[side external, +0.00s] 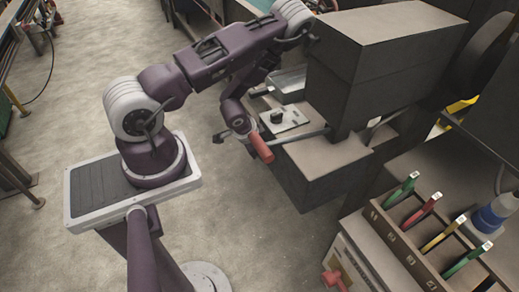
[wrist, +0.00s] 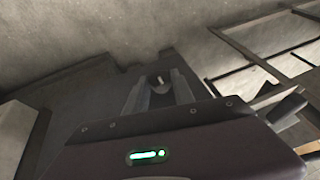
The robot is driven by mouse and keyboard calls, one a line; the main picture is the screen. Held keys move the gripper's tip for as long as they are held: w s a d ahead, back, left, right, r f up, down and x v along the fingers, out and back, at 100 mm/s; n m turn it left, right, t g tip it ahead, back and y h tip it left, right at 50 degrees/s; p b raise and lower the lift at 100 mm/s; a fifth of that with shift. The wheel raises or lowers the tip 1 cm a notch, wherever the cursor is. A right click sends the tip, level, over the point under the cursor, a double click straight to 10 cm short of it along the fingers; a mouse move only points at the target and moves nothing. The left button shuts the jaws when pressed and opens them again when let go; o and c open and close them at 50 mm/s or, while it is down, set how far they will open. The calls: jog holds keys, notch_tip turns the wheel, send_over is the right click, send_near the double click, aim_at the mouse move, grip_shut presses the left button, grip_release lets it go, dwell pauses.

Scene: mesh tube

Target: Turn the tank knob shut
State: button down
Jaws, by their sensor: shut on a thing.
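A dark round knob (side external: 277,117) stands on a pale plate on top of the grey machine in the side view, with no finger seen around it. My gripper (side external: 248,138) is low at the machine's left edge, close to a red cylindrical handle (side external: 261,148). In the side view its fingertips are hard to make out there. In the wrist view my gripper (wrist: 158,86) has its two grey fingers either side of a small pale-tipped thing (wrist: 158,80) and is shut on it. I cannot tell what this thing is.
A tall grey box (side external: 375,65) rises behind the knob, and a metal tray (side external: 288,85) lies beside it. A rack (side external: 425,235) with several coloured-handled tools stands at lower right. A red tap-like part (side external: 334,281) is at the bottom. Open floor (side external: 250,220) lies left of the machine.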

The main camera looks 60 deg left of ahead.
jog(key=c, duration=1.1)
grip_release()
jog(key=shift+o, duration=0.2)
